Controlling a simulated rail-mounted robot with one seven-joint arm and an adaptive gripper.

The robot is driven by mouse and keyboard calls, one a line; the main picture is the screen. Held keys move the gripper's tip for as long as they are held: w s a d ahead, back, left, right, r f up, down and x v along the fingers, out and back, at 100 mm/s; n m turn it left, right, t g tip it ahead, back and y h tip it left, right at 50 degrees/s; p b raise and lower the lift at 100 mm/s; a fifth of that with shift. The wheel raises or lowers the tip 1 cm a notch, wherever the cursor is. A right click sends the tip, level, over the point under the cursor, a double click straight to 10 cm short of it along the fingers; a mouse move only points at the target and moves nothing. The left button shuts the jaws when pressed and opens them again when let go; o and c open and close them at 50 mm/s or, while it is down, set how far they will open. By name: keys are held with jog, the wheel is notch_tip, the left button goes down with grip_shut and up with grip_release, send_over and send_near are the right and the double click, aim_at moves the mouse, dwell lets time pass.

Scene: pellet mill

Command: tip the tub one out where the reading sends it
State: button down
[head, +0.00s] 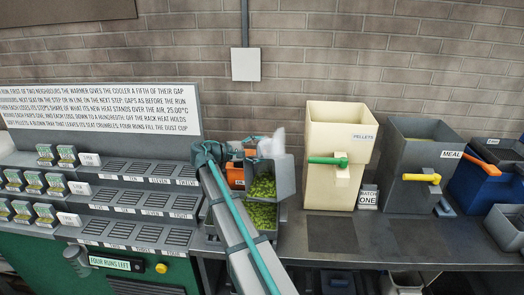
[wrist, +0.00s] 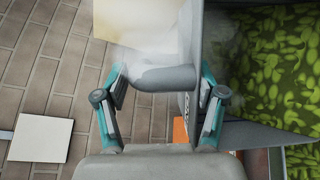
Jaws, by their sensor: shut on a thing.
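A grey tub (head: 286,178) full of green pellets is near the middle of the head view, above a second grey container (head: 272,234) that also holds green pellets. My gripper (wrist: 164,82) is shut on a grey grip at the side of the upper tub (wrist: 262,137), with a teal finger on each side of it. The pellets fill the right of the wrist view. White haze hangs around the grip in both views. I cannot tell whether the upper tub touches what is below it. A sign board (head: 100,112) with printed rules stands at the left.
A cream bin (head: 334,130) marked PELLETS and a grey bin (head: 414,150) marked MEAL stand to the right. A blue bin (head: 478,185) is at the far right. A BATCH ONE card (head: 368,197) stands between the bins. A slotted rack (head: 125,200) and a FOUR RUNS LEFT display (head: 117,264) are left.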

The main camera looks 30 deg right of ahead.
jog(key=s+a+f+m+g+h+b, duration=0.2)
jog(key=a+m+h+b, duration=0.1)
jog(key=a+h+b, duration=0.2)
jog(key=s+a+f+m+g+h+b, duration=0.2)
jog(key=s+a+m+h+b, duration=0.1)
jog(key=a+b, duration=0.6)
jog(key=shift+s+a+m+g+h, duration=0.45)
jog(key=shift+a+h, duration=0.45)
jog(key=shift+a, duration=1.25)
jog(key=shift+w+a, duration=0.1)
dwell(4.0)
